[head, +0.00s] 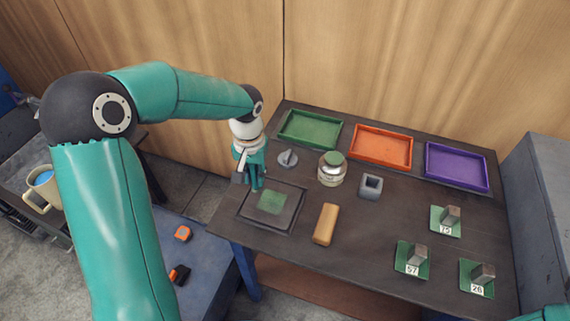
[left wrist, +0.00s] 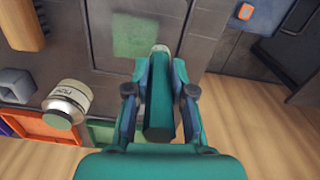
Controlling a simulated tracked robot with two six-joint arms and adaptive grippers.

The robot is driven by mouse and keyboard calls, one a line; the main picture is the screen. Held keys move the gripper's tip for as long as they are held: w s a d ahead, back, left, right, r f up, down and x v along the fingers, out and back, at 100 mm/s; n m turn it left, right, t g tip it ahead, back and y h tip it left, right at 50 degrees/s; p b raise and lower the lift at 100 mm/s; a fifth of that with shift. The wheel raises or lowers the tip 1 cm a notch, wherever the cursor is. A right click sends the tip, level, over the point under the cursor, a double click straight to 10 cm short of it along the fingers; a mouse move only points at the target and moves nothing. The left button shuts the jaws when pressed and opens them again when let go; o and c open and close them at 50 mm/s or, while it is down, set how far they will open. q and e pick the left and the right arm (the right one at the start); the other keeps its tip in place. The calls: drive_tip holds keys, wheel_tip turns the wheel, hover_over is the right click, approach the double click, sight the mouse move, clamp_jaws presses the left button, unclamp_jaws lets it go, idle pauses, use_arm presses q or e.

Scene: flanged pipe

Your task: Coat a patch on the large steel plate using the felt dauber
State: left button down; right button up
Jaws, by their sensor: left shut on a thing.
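The large steel plate (head: 287,222) is a dark square slab lying flat near the table's left front corner. A green coated patch (head: 272,202) covers its middle, and the patch also shows in the left wrist view (left wrist: 133,35). My left gripper (head: 256,182) is above the plate's back left part. It is shut on the felt dauber (left wrist: 158,105), a dark green bar with a pale tip that points toward the plate. I cannot tell whether the tip touches the plate. My right gripper is out of view.
A glass jar (head: 332,171) with a green top and a grey knobbed disc (head: 288,158) stand behind the plate. A wooden block (head: 325,224) lies to its right, near a grey hollow block (head: 371,186). Green (head: 310,128), orange (head: 381,147) and purple (head: 456,167) trays line the back.

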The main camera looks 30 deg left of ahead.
sight(256, 187)
use_arm(q)
drive_tip(key=shift+r+p, duration=0.9)
drive_tip(key=shift+r, duration=0.8)
